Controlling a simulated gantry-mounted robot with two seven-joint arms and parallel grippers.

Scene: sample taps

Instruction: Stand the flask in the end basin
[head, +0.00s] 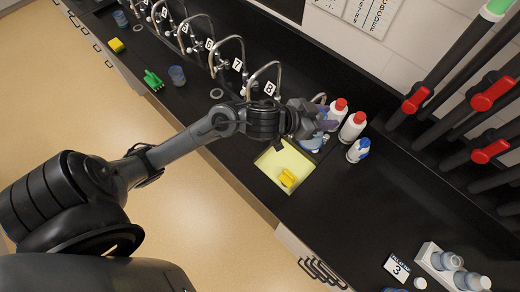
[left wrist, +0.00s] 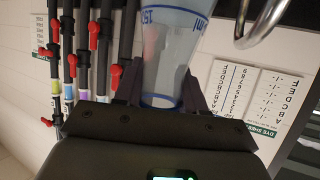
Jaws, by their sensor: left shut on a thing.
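My left gripper (head: 318,122) is over the counter by the tap marked 8, near the right end of the tap row. In the left wrist view, my left gripper (left wrist: 160,92) is shut on a clear flask (left wrist: 168,52) with blue markings, one finger on each side. In the head view the gripper mostly hides the flask; a bluish patch below it may be the flask or something behind it. I cannot make out the end basin clearly under the arm. My right gripper is not in view.
A pale yellow tray (head: 270,160) with a yellow item (head: 288,178) lies just below the gripper. Red-capped bottles (head: 353,127) and a blue-capped bottle (head: 358,150) stand close on the right. A curved metal tap (left wrist: 262,22) is near the flask.

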